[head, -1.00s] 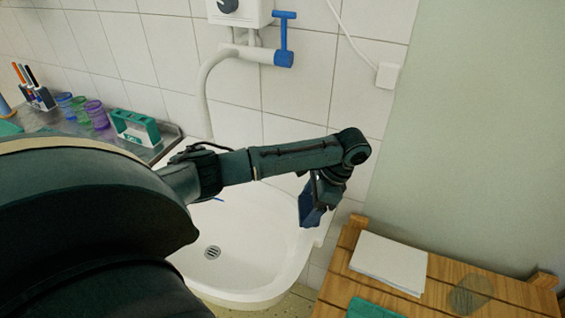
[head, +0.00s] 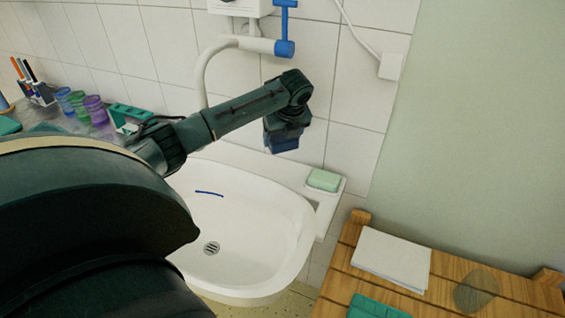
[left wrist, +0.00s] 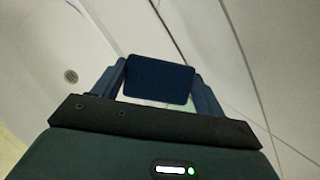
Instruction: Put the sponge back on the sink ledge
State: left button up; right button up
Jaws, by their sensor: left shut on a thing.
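My left gripper (head: 282,138) is shut on a dark blue block, which looks like the sponge (left wrist: 160,80); the block also shows below the gripper in the head view (head: 283,146). The gripper holds it in the air by the tiled wall, above the back right of the sink. The white sink ledge (head: 326,207) is at the sink's right, lower and to the right of the gripper. A pale green block (head: 323,180) lies at its back end. The ledge's front part looks bare. My right gripper is not in view.
The white sink basin (head: 245,215) is empty but for a blue streak (head: 209,193). A blue-handled tap (head: 285,45) is on the wall above. A wooden table (head: 440,290) with white paper (head: 391,260) stands at the right. Cups (head: 96,110) stand at the left.

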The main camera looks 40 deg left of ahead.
pick_arm(q)
notch_tip(320, 180, down, 10)
jog(key=shift+r, duration=0.15)
dwell(0.3)
jog(key=o, duration=0.9)
jog(key=shift+o, duration=0.2)
jog(key=v, duration=1.2)
jog(key=shift+p, duration=0.4)
